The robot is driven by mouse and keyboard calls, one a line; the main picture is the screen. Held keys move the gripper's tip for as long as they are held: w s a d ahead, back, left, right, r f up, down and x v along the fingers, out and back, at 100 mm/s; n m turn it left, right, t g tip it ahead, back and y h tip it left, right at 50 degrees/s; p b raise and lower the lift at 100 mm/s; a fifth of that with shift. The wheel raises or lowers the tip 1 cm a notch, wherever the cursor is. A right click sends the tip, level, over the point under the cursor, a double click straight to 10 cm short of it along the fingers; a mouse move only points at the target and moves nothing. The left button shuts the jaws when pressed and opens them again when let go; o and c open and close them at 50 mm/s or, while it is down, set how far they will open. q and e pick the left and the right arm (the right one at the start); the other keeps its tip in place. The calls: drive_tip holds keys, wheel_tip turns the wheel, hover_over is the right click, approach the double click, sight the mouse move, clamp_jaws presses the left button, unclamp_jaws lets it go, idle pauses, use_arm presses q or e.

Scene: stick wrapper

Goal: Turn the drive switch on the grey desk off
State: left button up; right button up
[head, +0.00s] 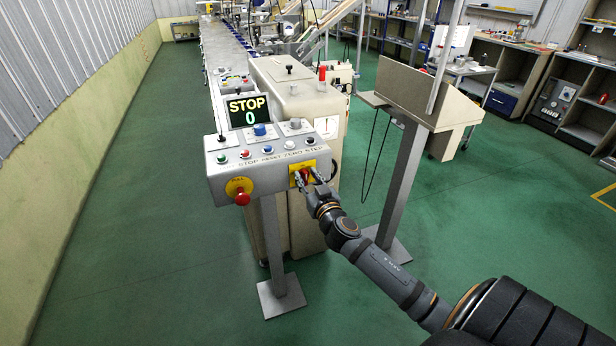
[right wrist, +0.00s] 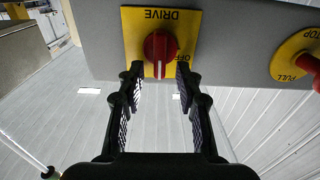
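The grey desk (head: 262,172) stands on a post with a row of buttons and knobs on its sloped top. The drive switch is a red knob (right wrist: 160,45) on a yellow plate (right wrist: 133,22), marked DRIVE and OFF, on the desk's front face. In the right wrist view the plate appears upside down and the knob's pale mark lies about vertical. My right gripper (head: 308,180) is at the switch in the head view. In the wrist view its fingers (right wrist: 158,73) are apart, one tip on each side of the knob; contact cannot be told. My left gripper is out of view.
A red pull-stop button (head: 242,198) on a yellow disc sits left of the switch on the same face. A display (head: 248,110) above the desk reads STOP and 0. A beige machine cabinet (head: 300,100) stands close behind. A grey stand (head: 398,185) is to the right.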

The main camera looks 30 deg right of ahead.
clamp_jaws()
drive_tip(key=shift+n, duration=0.3)
drive_tip(key=n, duration=0.3)
drive_tip(key=shift+w+a+f+n, duration=0.1)
drive_tip(key=shift+a+n, duration=0.2)
drive_tip(key=shift+n, duration=0.1)
drive_tip(key=shift+w+a+f+n+p, duration=0.1)
drive_tip(key=shift+a+f+n+p, duration=0.2)
drive_tip(key=shift+n, duration=1.85)
drive_tip(key=shift+s+a+f+n+p, duration=0.1)
drive_tip(key=shift+f+n+p, duration=0.25)
drive_tip(key=shift+n, duration=1.85)
drive_tip(key=shift+w+a+f+n+p, duration=0.15)
drive_tip(key=shift+n+p, duration=0.35)
drive_tip(key=shift+n, duration=1.65)
drive_tip(key=shift+f, duration=0.1)
